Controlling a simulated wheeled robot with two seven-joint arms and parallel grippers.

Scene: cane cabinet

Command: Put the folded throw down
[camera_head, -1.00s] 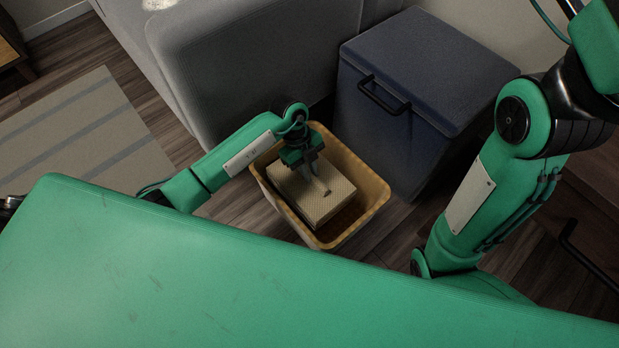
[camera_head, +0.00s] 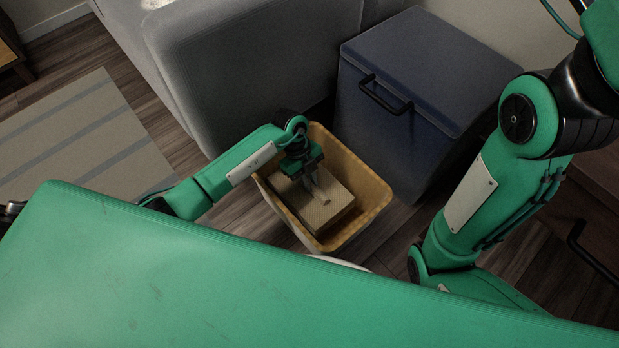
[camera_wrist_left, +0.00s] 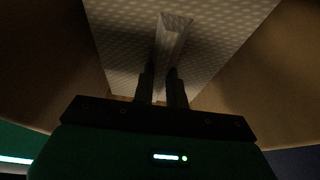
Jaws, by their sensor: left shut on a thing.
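The folded throw (camera_head: 318,217) is a pale beige, patterned block inside the tan basket (camera_head: 370,192). My left gripper (camera_head: 316,194) reaches down into the basket and is shut on the throw. In the left wrist view, the two fingers (camera_wrist_left: 160,74) pinch a raised ridge of the throw (camera_wrist_left: 215,58), between the brown basket walls (camera_wrist_left: 38,75). Whether the throw touches the basket floor is hidden. My right arm shows at the right of the head view, but its gripper is out of view.
A dark blue box (camera_head: 425,75) with a black handle stands right behind the basket. A grey upholstered piece (camera_head: 240,70) stands behind it to the left. A striped rug (camera_head: 70,140) lies on the wood floor at the left. A black handle (camera_head: 592,255) shows at the right edge.

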